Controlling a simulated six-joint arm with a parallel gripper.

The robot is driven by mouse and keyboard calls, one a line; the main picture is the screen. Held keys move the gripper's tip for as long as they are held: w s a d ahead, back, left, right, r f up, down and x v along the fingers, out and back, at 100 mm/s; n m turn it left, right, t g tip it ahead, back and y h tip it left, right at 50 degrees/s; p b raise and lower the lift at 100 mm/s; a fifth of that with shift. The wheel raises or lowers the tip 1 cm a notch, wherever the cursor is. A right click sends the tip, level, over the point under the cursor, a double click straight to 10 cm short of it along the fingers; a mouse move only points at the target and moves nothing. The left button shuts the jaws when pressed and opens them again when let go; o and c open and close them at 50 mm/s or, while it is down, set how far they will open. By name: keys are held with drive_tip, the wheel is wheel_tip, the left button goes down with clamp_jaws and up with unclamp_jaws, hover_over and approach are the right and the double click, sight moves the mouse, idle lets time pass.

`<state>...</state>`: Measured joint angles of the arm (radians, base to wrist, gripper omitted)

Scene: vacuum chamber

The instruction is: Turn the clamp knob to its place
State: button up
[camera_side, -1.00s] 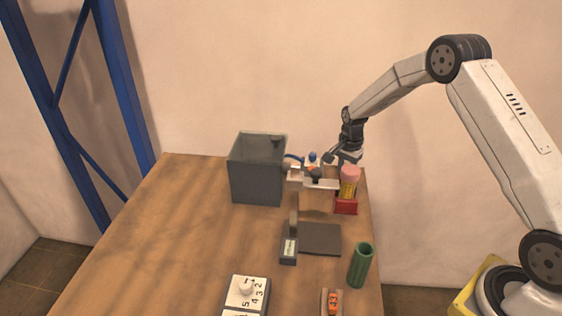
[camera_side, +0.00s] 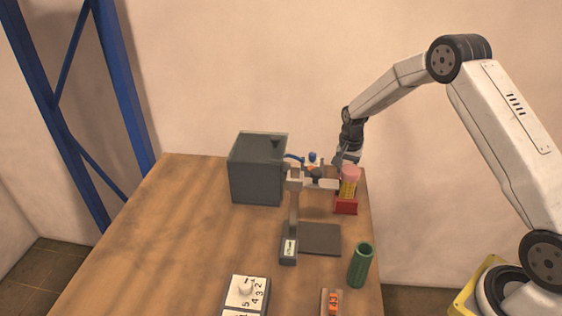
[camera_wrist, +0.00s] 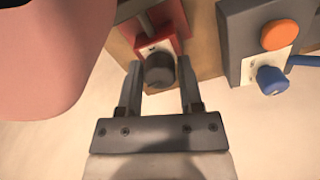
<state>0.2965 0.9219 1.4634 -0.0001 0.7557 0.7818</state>
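In the wrist view a dark grey round knob (camera_wrist: 160,70), seemingly the clamp knob, sits on a pale plate at the end of a red bracket (camera_wrist: 133,38). My gripper (camera_wrist: 160,92) has its fingers apart, one on each side of this knob. Whether either finger touches it I cannot tell. In the side view my gripper (camera_side: 341,159) is at the back right of the table, beside a pink-topped yellow object (camera_side: 349,182) above a red holder (camera_side: 346,205). The knob cannot be made out clearly in the side view.
A grey unit (camera_wrist: 234,40) with an orange disc (camera_wrist: 281,35) and a blue knob (camera_wrist: 271,79) is right of my fingers. A large pink surface (camera_wrist: 45,60) is close on the left. A grey bin (camera_side: 256,172) and upright stand (camera_side: 293,215) are nearby. The left table is clear.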

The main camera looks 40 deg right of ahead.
drive_tip(key=shift+o, duration=1.3)
drive_tip(key=shift+r, duration=3.9)
